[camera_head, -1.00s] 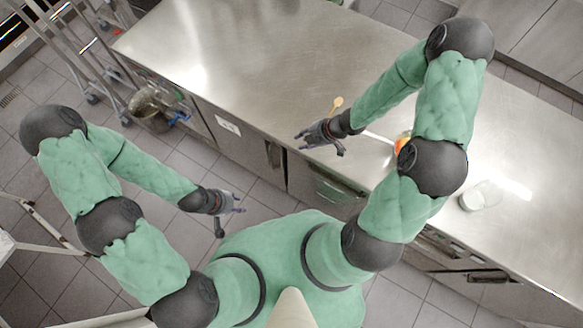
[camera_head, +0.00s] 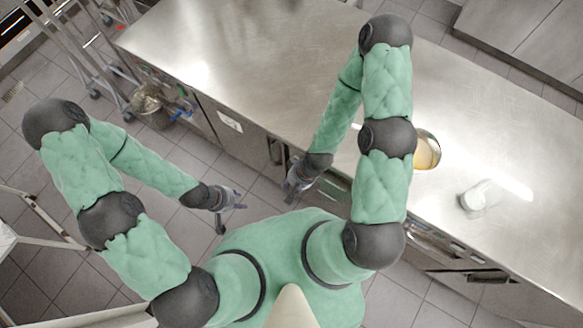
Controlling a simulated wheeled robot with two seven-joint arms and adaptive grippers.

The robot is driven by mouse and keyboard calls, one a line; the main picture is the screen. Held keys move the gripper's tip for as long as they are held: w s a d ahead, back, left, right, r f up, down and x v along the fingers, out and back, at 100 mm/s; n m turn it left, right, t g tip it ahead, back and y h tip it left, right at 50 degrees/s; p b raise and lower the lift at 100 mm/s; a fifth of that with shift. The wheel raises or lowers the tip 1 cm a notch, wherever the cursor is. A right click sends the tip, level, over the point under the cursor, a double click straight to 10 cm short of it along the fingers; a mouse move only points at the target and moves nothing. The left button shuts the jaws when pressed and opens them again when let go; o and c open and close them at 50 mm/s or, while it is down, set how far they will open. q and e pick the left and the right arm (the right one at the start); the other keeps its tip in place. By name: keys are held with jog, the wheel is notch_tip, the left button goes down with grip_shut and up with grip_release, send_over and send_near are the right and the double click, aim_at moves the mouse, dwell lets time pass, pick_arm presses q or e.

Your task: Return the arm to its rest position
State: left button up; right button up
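My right arm bends over the counter's (camera_head: 270,60) front edge. Its gripper (camera_head: 291,190) hangs in front of the cabinet fronts, apart from the counter top. Its fingers are small and partly overlap, so I cannot tell how far apart they are. I see nothing held in it. My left gripper (camera_head: 232,210) is over the floor to the left, its fingers spread and empty. A bowl (camera_head: 436,146) with something orange-yellow inside stands on the counter, partly hidden by my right arm.
A pale, see-through container (camera_head: 478,198) lies or stands on the counter at the right. A metal rack (camera_head: 85,60) is at the upper left, near a metal pot (camera_head: 150,103) with blue parts. The counter's left half is clear.

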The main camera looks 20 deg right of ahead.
notch_tip(320, 180, down, 19)
jog(key=b, duration=1.9)
jog(key=shift+f, duration=0.1)
